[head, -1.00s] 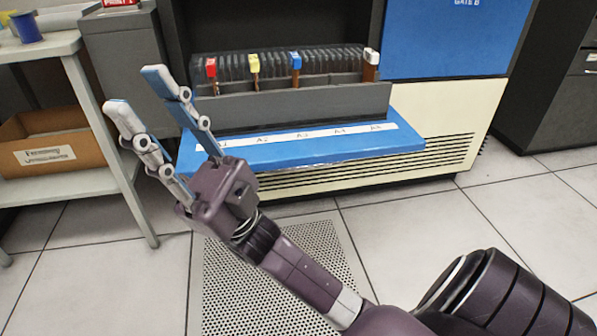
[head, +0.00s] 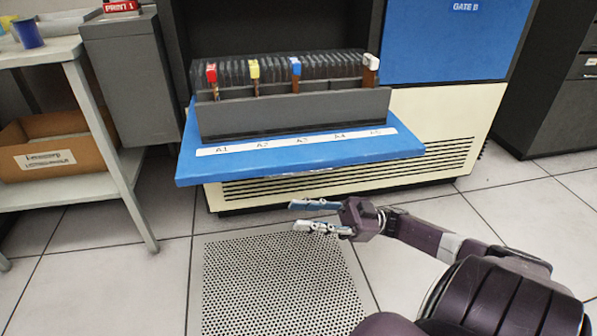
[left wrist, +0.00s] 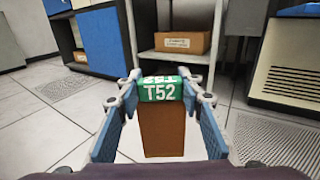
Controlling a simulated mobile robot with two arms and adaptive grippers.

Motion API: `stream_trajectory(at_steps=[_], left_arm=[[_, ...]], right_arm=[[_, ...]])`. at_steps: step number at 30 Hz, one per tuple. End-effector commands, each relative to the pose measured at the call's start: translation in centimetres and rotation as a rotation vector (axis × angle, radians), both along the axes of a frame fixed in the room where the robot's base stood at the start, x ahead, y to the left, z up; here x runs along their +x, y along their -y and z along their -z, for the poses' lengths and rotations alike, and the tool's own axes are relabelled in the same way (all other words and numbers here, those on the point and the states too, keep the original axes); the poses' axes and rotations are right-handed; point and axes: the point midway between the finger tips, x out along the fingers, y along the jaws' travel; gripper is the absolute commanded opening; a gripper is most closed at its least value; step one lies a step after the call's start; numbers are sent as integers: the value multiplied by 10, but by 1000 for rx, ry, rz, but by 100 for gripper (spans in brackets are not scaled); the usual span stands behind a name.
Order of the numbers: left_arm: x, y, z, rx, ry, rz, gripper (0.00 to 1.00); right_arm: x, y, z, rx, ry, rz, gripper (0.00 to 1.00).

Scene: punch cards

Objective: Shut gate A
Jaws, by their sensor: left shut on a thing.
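Gate A (head: 300,164) is a blue flap lying open and level at the front of the cabinet in the head view, with a white strip marked A1 to A5. A dark grey rack (head: 290,113) of cards sits on or just behind it. My right gripper (head: 300,215) is empty, its fingers apart, pointing left, lower in the picture than the gate's front edge. My left gripper (left wrist: 160,95) shows only in the left wrist view. It is shut on a brown card (left wrist: 161,130) with a green top marked T52.
Gate B (head: 455,40) is an upright blue panel at the upper right. A shelf unit (head: 105,120) with a cardboard box (head: 50,155) stands at the left. A perforated floor tile (head: 280,285) lies below my right gripper. The floor in front of the cabinet looks clear.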

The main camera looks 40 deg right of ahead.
Motion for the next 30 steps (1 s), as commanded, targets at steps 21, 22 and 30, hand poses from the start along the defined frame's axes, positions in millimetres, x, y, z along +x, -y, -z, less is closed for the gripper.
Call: stream_trajectory(at_steps=[21,22,30], left_arm=[[25,56,-12,14,10,320,0],[28,64,-14,14,10,365,0],[52,136,-22,18,3,764,0]], right_arm=[[-2,5,2,-7,-14,-3,27],[-2,5,2,-7,-14,-3,27],[-2,5,2,-8,-14,-3,27]])
